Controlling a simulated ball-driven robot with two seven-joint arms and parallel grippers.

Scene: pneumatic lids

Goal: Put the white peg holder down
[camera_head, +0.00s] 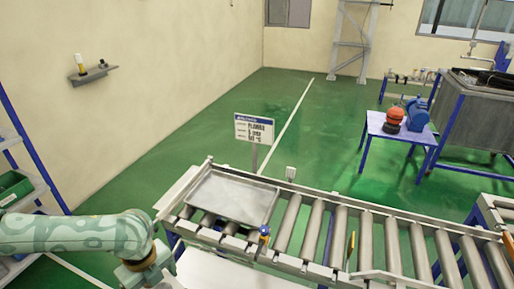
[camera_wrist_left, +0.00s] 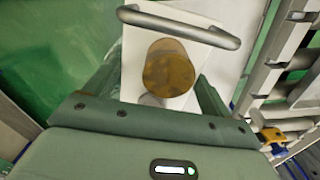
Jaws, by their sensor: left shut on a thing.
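My left gripper (camera_wrist_left: 160,78) is in the left wrist view, its two dark green fingers on either side of a white flat piece, which I take to be the white peg holder (camera_wrist_left: 130,75). A round, mottled brown piece (camera_wrist_left: 168,68) shows in front of it between the fingers, with a small pale grey end below. A grey bar (camera_wrist_left: 180,26) crosses the far end. The fingertip contact is hidden. In the head view my left gripper is at the bottom left edge, mostly cut off, left of the conveyor. My right gripper is not in view.
A roller conveyor (camera_head: 364,240) runs to the right, with a shallow metal tray (camera_head: 232,197) on its left end. A white surface (camera_head: 215,272) lies below its near side. A sign (camera_head: 254,130) stands behind it. A shelf rack (camera_head: 12,190) is at the left.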

